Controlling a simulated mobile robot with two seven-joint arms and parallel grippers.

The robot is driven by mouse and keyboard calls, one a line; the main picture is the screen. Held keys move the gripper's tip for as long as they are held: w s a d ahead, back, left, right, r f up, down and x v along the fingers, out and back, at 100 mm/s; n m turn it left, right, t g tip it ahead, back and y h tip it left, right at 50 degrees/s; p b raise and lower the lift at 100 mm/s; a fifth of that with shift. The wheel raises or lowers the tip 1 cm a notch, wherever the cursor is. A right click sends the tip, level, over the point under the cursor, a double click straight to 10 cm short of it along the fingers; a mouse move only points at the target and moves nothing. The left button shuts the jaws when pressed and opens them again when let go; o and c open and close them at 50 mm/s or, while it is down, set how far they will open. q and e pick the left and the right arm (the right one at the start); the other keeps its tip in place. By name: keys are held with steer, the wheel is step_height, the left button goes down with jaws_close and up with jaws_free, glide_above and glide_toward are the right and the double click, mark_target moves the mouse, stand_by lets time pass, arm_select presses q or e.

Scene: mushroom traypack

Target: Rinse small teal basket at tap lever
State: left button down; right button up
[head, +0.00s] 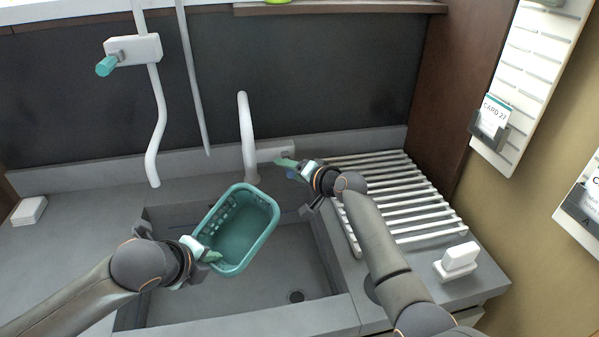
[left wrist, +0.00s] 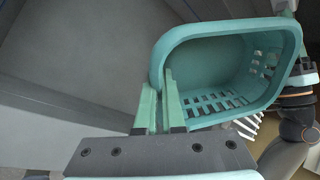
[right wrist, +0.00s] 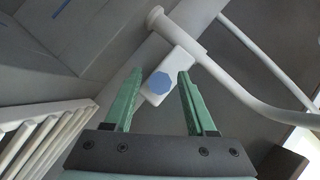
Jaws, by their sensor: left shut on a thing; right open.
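The small teal basket (head: 262,203) is held over the sink, tilted, with its open top facing up. My left gripper (head: 207,250) is shut on the basket's near-left rim; the left wrist view shows its fingers (left wrist: 160,98) on either side of the basket wall (left wrist: 215,37). The basket looks empty. The white tap spout (head: 246,135) curves up behind the basket. The tap lever (head: 275,152) is a white block beside the spout's base; its blue end (right wrist: 159,83) shows between the open, empty fingers of my right gripper (right wrist: 158,90), which appears in the head view (head: 291,166) right beside it.
The grey sink (head: 240,312) has a dark drain at the bottom. A white slatted rack (head: 425,205) lies right of the sink, with a white block (head: 459,257) in front. A white wall fixture (head: 133,50) with a teal knob and hanging pipe is at upper left.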

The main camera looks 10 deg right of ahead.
steer(key=v, duration=1.2)
arm_select(q)
steer(key=shift+s, duration=0.1)
arm_select(e)
steer(key=shift+w+r, duration=0.1)
steer(key=shift+w, duration=0.05)
arm_select(q)
steer(key=s+a+p, duration=0.2)
steer(key=s+p, duration=0.2)
steer(key=s, duration=0.3)
steer(key=shift+s+a, duration=0.2)
steer(key=shift+a, duration=0.05)
arm_select(e)
steer(key=shift+r, duration=1.85)
steer(key=shift+r, duration=0.1)
arm_select(q)
steer(key=p+v, duration=0.4)
steer(key=shift+s+d+f, duration=0.15)
steer(key=shift+s, duration=0.15)
steer(key=shift+s+p, duration=0.3)
steer(key=shift+v, duration=0.95)
arm_select(e)
step_height(320, 180, up, 4)
steer(key=shift+r, duration=0.15)
